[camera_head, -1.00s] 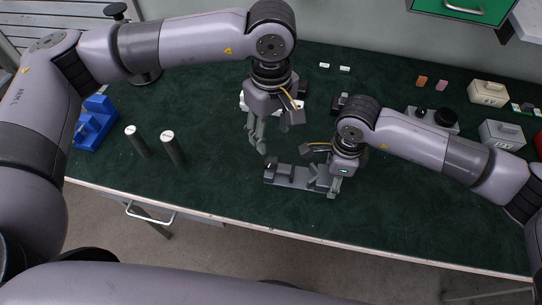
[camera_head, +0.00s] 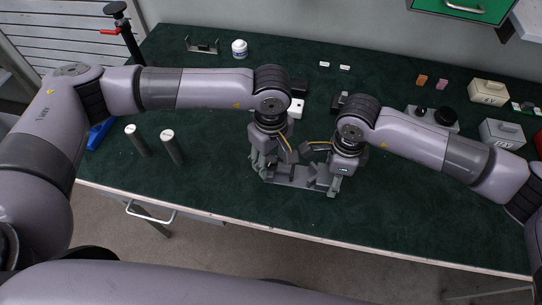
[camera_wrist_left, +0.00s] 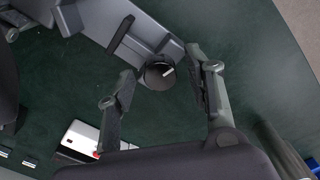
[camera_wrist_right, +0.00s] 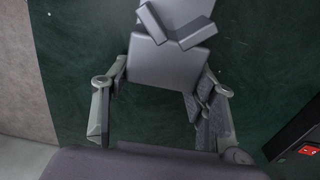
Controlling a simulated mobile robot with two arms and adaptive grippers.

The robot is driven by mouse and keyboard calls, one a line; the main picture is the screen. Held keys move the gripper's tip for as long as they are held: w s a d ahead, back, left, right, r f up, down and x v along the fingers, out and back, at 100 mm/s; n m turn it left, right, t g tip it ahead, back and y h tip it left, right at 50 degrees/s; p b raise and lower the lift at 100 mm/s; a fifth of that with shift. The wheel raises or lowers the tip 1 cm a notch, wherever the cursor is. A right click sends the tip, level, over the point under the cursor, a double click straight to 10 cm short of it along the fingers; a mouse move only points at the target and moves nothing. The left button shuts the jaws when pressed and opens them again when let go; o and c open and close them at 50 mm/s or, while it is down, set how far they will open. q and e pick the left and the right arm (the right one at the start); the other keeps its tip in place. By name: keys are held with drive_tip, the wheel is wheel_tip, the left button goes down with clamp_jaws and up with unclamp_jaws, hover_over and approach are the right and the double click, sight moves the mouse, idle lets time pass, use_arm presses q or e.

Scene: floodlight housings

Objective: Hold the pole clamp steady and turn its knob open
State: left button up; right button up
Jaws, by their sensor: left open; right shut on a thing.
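The pole clamp (camera_head: 298,178) is a long grey body lying on the green bench top near its front edge. In the right wrist view its grey body (camera_wrist_right: 166,62) sits between the fingers of my right gripper (camera_wrist_right: 160,92), which is shut on it; the gripper (camera_head: 336,184) is at the clamp's right end in the head view. In the left wrist view the black round knob (camera_wrist_left: 157,74), with a white line, lies between the spread fingertips of my left gripper (camera_wrist_left: 162,80). My left gripper (camera_head: 262,168) is open at the clamp's left end and hides the knob in the head view.
A white-and-dark box (camera_head: 296,108) lies behind my left gripper. A white jar (camera_head: 239,49) stands at the back. Grey-lidded boxes (camera_head: 501,134) stand at the right. The front strip of bench is mostly clear.

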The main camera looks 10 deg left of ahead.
sight(271, 161)
use_arm(q)
drive_tip(key=shift+c, duration=0.6)
clamp_jaws()
drive_tip(key=shift+n, duration=1.5)
drive_tip(key=shift+o, duration=0.6)
unclamp_jaws()
wheel_tip(271, 161, up, 12)
